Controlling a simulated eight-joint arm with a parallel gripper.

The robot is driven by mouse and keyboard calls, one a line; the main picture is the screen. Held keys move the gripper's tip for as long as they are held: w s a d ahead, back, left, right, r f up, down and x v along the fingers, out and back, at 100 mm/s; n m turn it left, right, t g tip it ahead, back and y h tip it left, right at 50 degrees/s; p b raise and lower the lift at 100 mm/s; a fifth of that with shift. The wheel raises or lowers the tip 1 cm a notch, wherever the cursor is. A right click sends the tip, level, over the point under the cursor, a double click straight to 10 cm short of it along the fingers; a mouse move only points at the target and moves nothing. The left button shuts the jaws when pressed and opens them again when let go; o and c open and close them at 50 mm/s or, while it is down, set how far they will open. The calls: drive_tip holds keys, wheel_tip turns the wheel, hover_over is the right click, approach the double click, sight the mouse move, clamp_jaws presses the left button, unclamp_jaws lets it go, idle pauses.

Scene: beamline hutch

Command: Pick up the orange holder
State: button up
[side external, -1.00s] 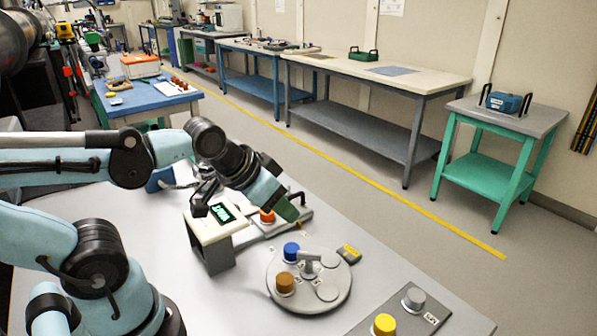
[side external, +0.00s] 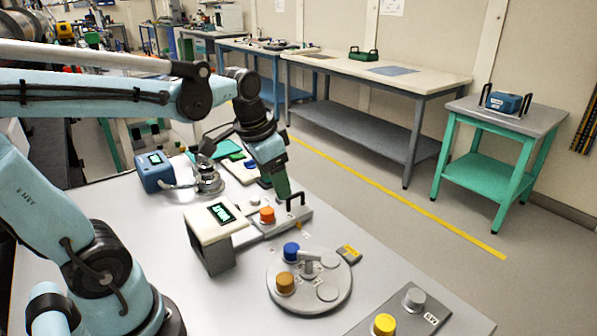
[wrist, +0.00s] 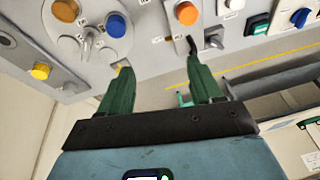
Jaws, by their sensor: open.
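The orange holder (side external: 267,216) stands upright on a grey base plate (side external: 262,229) beside a white block with a green-lit display. It also shows at the top of the wrist view (wrist: 187,13), beyond the right fingertip. My gripper (side external: 284,197) has green fingers pointing down, to the right of and above the orange holder in the side view, near a black handle (side external: 296,201). In the wrist view my gripper (wrist: 158,66) is open, with nothing between its fingers. The holder is apart from the fingers.
The display block (side external: 212,225) stands left of the holder. A round grey plate (side external: 310,300) in front carries a blue holder (side external: 291,250) and an amber holder (side external: 285,283). A yellow holder (side external: 384,324) and a grey one (side external: 414,299) stand front right. A blue device (side external: 154,171) sits behind.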

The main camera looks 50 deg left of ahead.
sight(268, 210)
drive_tip(key=w+a+m+g, duration=0.1)
drive_tip(key=w+a+g, duration=0.15)
drive_tip(key=a, duration=0.45)
drive_tip(key=shift+g+h, duration=0.3)
drive_tip(key=shift+g, duration=0.15)
drive_tip(key=shift+s+d+f, duration=0.1)
drive_tip(key=shift+d+f, duration=0.05)
drive_tip(key=shift+f, duration=2.9)
drive_tip(key=shift+s+d+f, duration=0.1)
drive_tip(key=shift+d+f, duration=0.05)
drive_tip(key=shift+f, duration=2.9)
drive_tip(key=c, duration=1.1)
